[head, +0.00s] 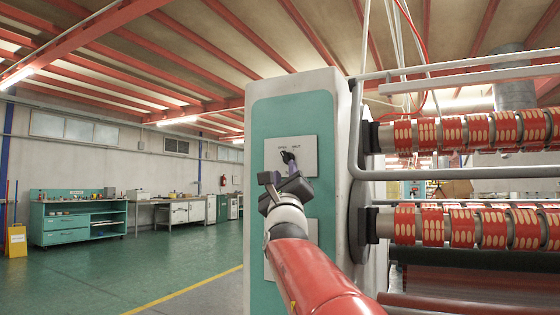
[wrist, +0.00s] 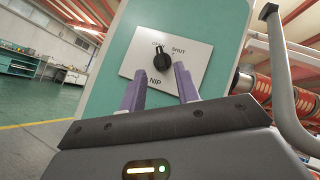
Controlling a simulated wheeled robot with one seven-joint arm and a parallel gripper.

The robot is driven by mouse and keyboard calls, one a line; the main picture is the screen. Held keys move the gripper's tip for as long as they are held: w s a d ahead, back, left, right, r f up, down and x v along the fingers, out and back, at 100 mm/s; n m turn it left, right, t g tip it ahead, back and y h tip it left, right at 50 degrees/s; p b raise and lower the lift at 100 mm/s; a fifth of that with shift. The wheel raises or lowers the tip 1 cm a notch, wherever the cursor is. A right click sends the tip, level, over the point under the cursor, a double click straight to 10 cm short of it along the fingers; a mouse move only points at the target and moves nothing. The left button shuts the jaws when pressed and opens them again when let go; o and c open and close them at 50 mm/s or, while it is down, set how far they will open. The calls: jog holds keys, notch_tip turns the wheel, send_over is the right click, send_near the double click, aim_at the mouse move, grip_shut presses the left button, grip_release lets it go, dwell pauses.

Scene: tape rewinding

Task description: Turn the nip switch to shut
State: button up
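The nip switch is a black knob (wrist: 162,61) on a white plate (wrist: 195,58) marked OPEN, SHUT and NIP in the wrist view. The knob's narrow end appears to point up-left toward OPEN, partly covering that word. In the head view the knob (head: 287,156) sits on the plate (head: 308,150) on the machine's green face. My gripper (wrist: 159,77) is open, with its two purple fingers apart and nothing between them in the wrist view. The fingertips are just below and either side of the knob; contact cannot be told. My gripper (head: 290,166) partly hides the lower plate in the head view.
The machine's grey-edged green housing (head: 262,120) stands ahead. Metal rails (head: 450,173) and rollers with red tape reels (head: 463,228) extend to the right. The green floor (head: 120,270) on the left is open, with a workbench (head: 70,222) farther back.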

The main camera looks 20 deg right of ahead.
aim_at(285, 158)
jog(key=p+x, duration=0.2)
jog(key=x, duration=0.3)
jog(key=shift+w+d+r, duration=0.15)
jog(key=shift+w+r, duration=0.05)
jog(key=shift+w, duration=0.05)
grip_shut()
